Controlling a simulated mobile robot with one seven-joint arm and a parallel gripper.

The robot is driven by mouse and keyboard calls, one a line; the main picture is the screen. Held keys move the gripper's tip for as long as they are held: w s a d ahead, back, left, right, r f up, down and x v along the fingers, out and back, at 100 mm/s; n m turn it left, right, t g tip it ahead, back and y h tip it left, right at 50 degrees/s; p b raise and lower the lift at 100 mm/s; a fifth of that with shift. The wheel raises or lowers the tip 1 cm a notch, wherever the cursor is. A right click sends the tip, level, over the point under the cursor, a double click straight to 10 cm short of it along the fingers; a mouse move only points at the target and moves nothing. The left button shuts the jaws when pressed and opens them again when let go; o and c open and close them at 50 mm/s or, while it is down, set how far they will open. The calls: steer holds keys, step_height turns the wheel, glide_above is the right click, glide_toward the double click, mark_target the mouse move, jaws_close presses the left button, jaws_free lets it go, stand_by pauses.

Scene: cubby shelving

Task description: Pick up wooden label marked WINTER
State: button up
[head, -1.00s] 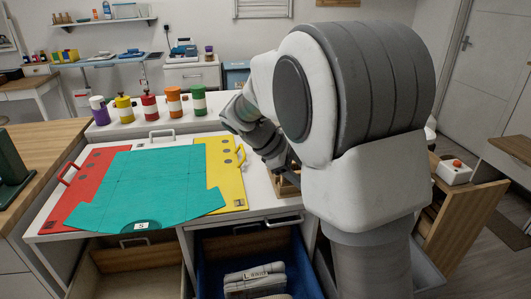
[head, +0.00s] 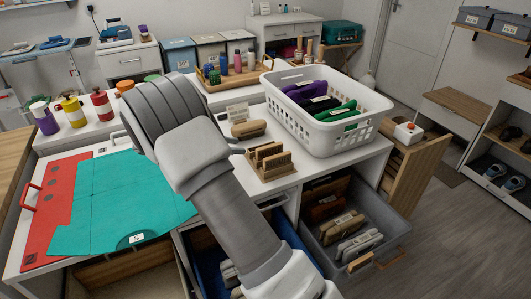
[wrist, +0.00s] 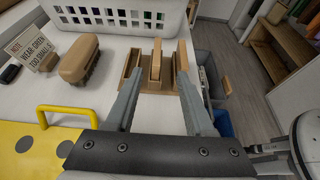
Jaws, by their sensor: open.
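A small wooden rack (head: 268,166) stands on the white worktop, right of my arm in the head view. It also shows in the wrist view (wrist: 150,86), with upright wooden pieces in it. One thin wooden piece (wrist: 155,60) stands in its middle. No word WINTER is readable on any piece, so I cannot tell which is the label. My gripper (wrist: 160,76) is open, its two grey fingers pointing toward the rack, with the middle piece ahead between them. Nothing is held. In the head view my arm hides most of the gripper.
A white basket (head: 330,115) with purple, black and green items stands behind the rack. Open drawers (head: 355,235) hang in front. A yellow panel with a handle (wrist: 62,112) is near left.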

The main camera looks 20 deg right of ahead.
steer(key=b, duration=0.2)
glide_toward(282, 147)
steer(key=d+f, duration=0.2)
steer(key=shift+w+d, duration=0.1)
steer(key=shift+d, duration=0.25)
steer(key=shift+w+b+x, duration=0.15)
steer(key=shift+x, duration=1.3)
steer(key=shift+w+b+x, duration=0.15)
steer(key=shift+x, duration=1.35)
steer(key=shift+r, duration=0.15)
steer(key=shift+c, duration=0.3)
jaws_close()
